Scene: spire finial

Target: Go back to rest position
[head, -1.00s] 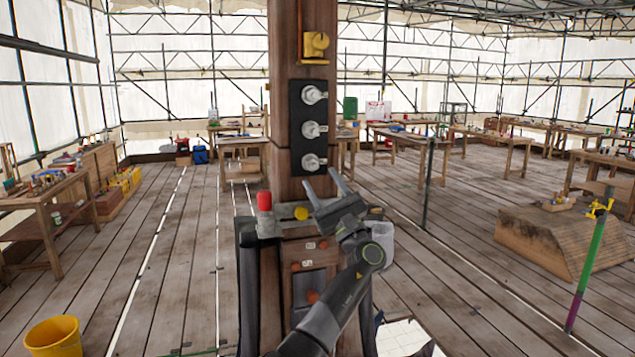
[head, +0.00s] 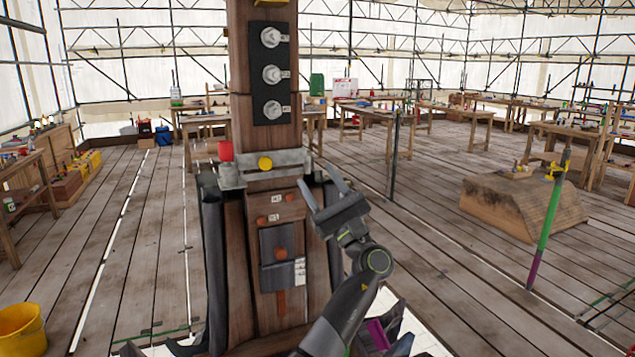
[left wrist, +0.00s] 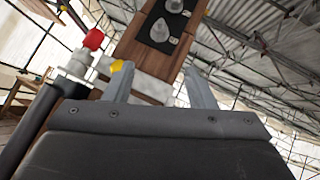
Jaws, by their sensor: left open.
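My left gripper (head: 318,178) is open and empty, with its two fingers pointing up. In the head view it is beside the right edge of the wooden post (head: 255,145), near the height of the metal bracket (head: 300,160). In the left wrist view the open fingers (left wrist: 158,72) point toward the post (left wrist: 150,55), with nothing between them. The black plate (head: 271,90) with several grey knobs is on the post above the gripper. My right gripper is not in view.
A red cap (head: 225,151) and a yellow knob (head: 265,163) sit at the bracket. A yellow bucket (head: 20,328) stands at lower left. A wooden block (head: 520,205) and a green-purple pole (head: 548,230) are at right. The plank floor between is mostly clear.

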